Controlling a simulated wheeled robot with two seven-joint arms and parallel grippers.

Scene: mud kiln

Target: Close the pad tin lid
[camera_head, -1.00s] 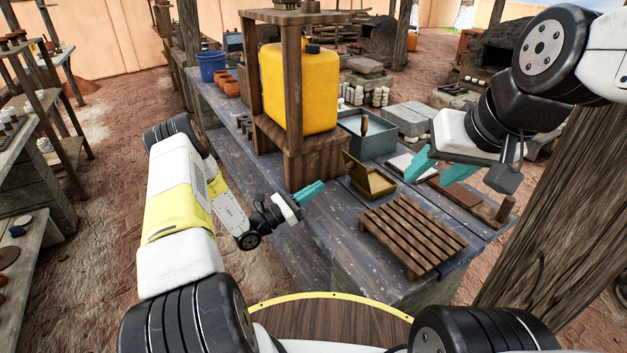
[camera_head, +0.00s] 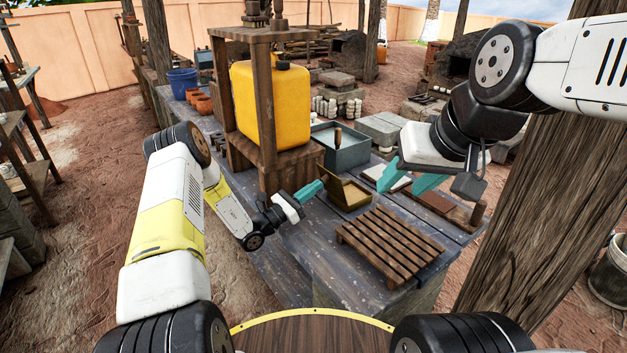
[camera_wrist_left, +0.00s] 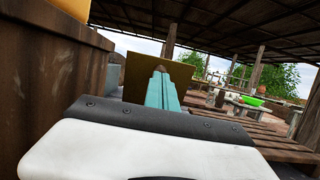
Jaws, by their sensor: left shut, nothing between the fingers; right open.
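The pad tin (camera_head: 349,198) is a small brass-coloured box on the bench, between the wooden stand and the slatted rack. Its lid (camera_head: 330,158) stands raised at the left rear side. In the left wrist view the lid (camera_wrist_left: 187,72) shows as a brown-gold plate beyond the fingertips. My left gripper (camera_head: 311,190) is shut and empty, just left of the tin and pointing at it; whether it touches the lid I cannot tell. My right gripper (camera_head: 408,178) is open and empty, above the bench to the right of the tin.
The slatted wooden rack (camera_head: 390,243) lies in front of the tin. A grey-blue open box (camera_head: 345,151) stands behind it. A wooden stand (camera_head: 290,165) holding a yellow jerrycan (camera_head: 285,105) rises close to my left gripper. A brown block (camera_head: 433,201) lies at right.

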